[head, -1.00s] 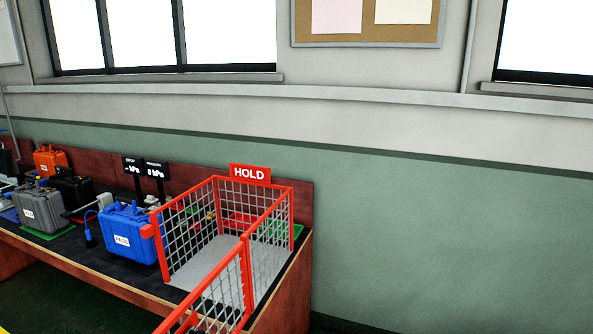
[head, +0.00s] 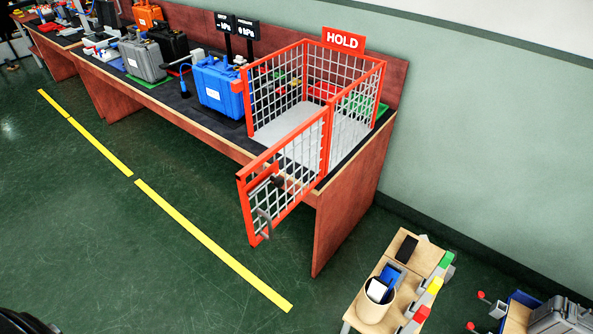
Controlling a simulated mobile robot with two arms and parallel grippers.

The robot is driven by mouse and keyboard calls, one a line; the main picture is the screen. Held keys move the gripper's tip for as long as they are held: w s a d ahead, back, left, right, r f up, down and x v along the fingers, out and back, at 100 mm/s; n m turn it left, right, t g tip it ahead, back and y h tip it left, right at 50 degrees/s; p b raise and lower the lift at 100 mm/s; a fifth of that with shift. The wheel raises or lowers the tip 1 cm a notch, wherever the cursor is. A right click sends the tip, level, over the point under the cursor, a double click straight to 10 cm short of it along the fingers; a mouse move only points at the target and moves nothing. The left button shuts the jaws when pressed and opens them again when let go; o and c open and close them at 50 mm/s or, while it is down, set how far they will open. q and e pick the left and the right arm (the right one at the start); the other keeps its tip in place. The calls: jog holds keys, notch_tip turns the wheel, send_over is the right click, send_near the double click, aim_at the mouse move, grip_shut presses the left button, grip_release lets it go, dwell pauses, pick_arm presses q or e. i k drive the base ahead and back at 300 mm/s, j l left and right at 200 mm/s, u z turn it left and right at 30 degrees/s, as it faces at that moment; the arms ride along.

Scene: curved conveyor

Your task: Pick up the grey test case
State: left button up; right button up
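A grey test case (head: 143,61) stands upright on the long bench, toward the upper left, on a green mat (head: 150,82). It is left of the blue case (head: 218,90) and in front of a black case (head: 168,42). A second grey case-like object (head: 560,317) is at the bottom right corner, partly cut off by the frame. Neither of my grippers is in view.
A red mesh HOLD cage (head: 290,125) stands at the bench's right end, its gate (head: 285,190) swung out over the floor. A small wooden stand (head: 425,256) with a round holder is at lower right. The floor along the yellow line (head: 210,245) is clear.

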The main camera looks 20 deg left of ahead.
aim_at(142, 58)
jog(key=u, duration=1.5)
jog(key=i+j, duration=0.3)
jog(key=i+j+u, duration=0.15)
jog(key=i+j, duration=0.15)
jog(key=i, duration=0.2)
